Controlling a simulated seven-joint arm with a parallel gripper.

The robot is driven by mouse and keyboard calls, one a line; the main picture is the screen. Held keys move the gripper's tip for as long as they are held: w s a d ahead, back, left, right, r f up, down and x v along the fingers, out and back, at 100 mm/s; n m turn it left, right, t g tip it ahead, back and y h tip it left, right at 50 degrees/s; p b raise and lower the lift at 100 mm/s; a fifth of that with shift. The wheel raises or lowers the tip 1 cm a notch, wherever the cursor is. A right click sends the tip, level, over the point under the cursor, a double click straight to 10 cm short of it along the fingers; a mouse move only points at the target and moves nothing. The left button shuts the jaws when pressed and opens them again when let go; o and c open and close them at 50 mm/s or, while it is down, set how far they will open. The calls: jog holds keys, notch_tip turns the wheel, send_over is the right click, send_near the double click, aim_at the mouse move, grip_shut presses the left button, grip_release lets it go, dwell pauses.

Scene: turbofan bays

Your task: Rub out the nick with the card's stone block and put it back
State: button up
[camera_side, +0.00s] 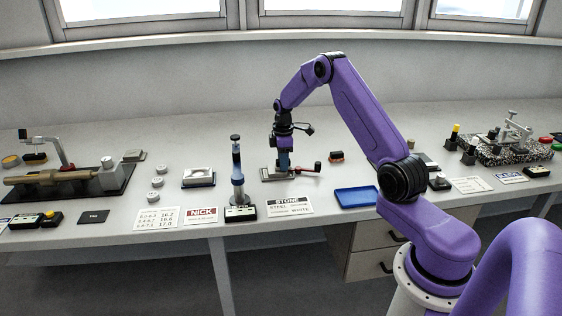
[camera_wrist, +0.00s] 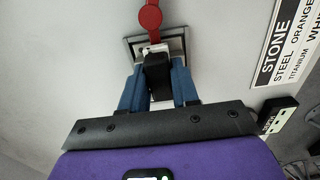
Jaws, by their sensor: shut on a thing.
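My gripper (camera_side: 283,170) points down in the side view, over a small grey metal holder with a red handle (camera_side: 308,170). In the wrist view, its blue fingers (camera_wrist: 158,85) are shut on a dark block (camera_wrist: 158,72) with a white part at its far end. The block is over the square metal frame (camera_wrist: 133,48), close to the red handle (camera_wrist: 151,20); I cannot tell whether it touches. The STONE card (camera_side: 290,206) lists steel as orange and titanium as white. A dark reddish-brown block (camera_side: 336,156) lies to the right. The nick cannot be made out.
A NICK card (camera_side: 201,216) lies at the front, below a pale framed plate (camera_side: 198,177). An upright blue and black tool (camera_side: 236,172) stands left of my gripper. A blue tray (camera_side: 357,197) sits at the front right. The bench behind my gripper is clear.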

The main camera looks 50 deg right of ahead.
aim_at(271, 169)
jog(key=shift+w+a, duration=0.8)
jog(key=shift+a, duration=0.05)
jog(key=shift+w+a, duration=0.15)
jog(key=shift+w+a, duration=0.6)
jog(key=shift+s+d, duration=0.1)
jog(key=shift+s+d, duration=0.7)
jog(key=shift+d, duration=0.05)
jog(key=shift+s+d, duration=0.8)
